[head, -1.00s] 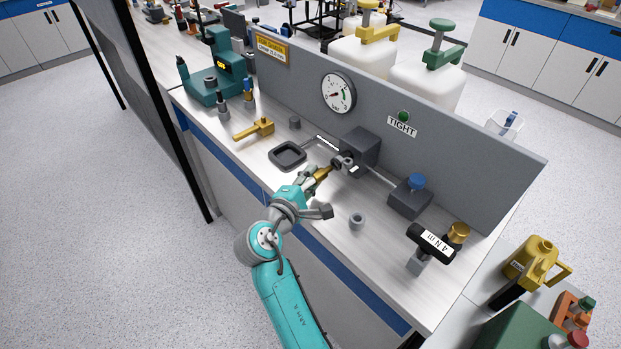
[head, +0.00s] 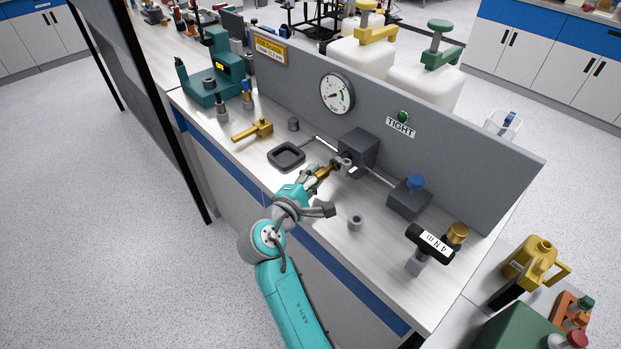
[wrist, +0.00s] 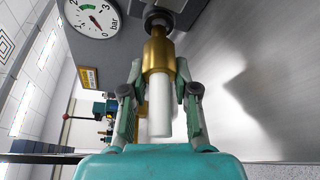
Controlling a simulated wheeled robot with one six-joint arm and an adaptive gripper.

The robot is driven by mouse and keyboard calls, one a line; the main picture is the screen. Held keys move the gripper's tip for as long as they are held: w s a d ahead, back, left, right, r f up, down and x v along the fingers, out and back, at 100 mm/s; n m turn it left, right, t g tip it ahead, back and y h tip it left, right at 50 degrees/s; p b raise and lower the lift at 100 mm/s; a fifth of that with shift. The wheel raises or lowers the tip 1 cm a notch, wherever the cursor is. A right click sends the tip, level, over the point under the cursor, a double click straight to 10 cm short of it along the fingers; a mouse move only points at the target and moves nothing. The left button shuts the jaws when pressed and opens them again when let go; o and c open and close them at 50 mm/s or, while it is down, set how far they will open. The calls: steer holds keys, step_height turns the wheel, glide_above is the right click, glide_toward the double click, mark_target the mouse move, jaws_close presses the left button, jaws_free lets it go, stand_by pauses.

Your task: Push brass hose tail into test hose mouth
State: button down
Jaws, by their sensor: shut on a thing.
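My gripper (wrist: 159,95) is shut on the brass hose tail (wrist: 158,55), which has a white cylindrical part at its near end. In the head view my gripper (head: 314,178) holds the brass hose tail (head: 323,172) just above the bench. The far end of the tail meets the grey ring-shaped test hose mouth (wrist: 158,20). The mouth (head: 342,163) sits at the front of a dark grey block (head: 358,150). How deep the tail sits in the mouth cannot be told.
A black square tray (head: 286,156) lies left of the block, with a brass valve (head: 255,131) farther left. A grey ring (head: 356,221), a blue-capped block (head: 409,196) and a 4 N m tool (head: 432,243) stand to the right. The grey panel (head: 300,85) rises behind.

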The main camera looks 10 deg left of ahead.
steer(key=shift+w+d, duration=0.8)
steer(key=shift+w, duration=0.25)
steer(key=c, duration=0.8)
jaws_free()
steer(key=v, duration=1.2)
